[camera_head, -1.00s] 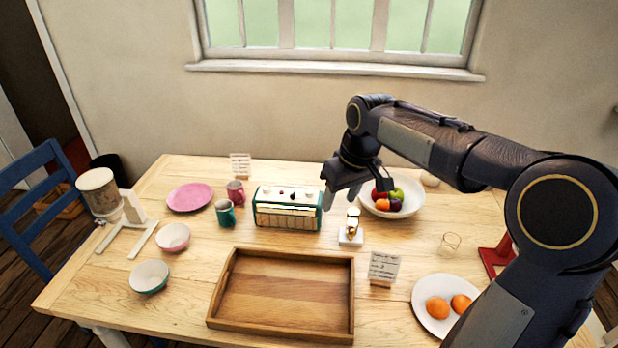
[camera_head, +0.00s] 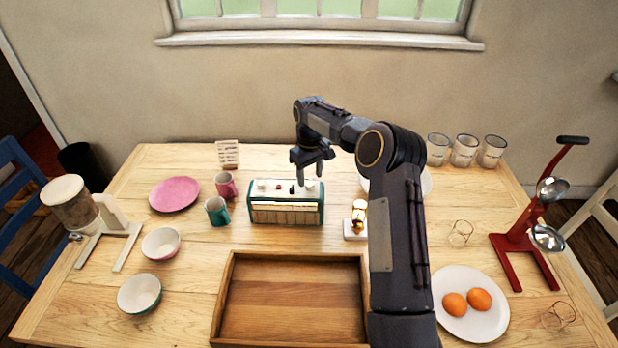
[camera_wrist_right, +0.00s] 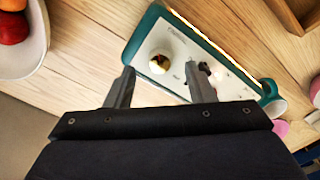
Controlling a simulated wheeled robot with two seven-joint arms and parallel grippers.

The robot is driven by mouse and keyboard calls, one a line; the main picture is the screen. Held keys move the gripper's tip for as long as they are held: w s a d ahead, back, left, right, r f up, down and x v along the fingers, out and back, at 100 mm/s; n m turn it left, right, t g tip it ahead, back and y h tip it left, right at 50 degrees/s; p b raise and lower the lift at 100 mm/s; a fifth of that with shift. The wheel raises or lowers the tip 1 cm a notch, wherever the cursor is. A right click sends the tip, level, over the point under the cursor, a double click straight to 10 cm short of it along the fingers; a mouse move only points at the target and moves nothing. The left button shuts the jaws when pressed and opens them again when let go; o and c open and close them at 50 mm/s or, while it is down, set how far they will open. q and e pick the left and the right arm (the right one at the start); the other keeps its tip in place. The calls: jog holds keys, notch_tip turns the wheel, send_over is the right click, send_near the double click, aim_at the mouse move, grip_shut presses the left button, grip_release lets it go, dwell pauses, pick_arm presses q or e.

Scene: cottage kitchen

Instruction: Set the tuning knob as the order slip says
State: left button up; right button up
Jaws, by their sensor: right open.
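The teal-and-cream radio (camera_head: 287,214) stands on the table behind the tray, with several small knobs along its top. My right gripper (camera_head: 310,178) is open, pointing down over the right end of the radio's top. In the right wrist view, a round, shiny knob (camera_wrist_right: 158,62) lies between the two open fingers of the right gripper (camera_wrist_right: 159,70); I see no contact. Smaller dark controls sit farther along the top. A written card (camera_head: 228,153) stands at the back left; its text is too small to read. My left gripper is not in view.
The wooden tray (camera_head: 290,300) lies in front of the radio. Mugs (camera_head: 217,210) stand left of it, a gold-topped item on a white base (camera_head: 357,218) right. My right arm hides part of the fruit bowl. A red stand (camera_head: 520,245) is at the right.

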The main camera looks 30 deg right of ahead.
aim_at(310, 186)
jog(key=shift+f, duration=1.25)
jog(key=c, duration=1)
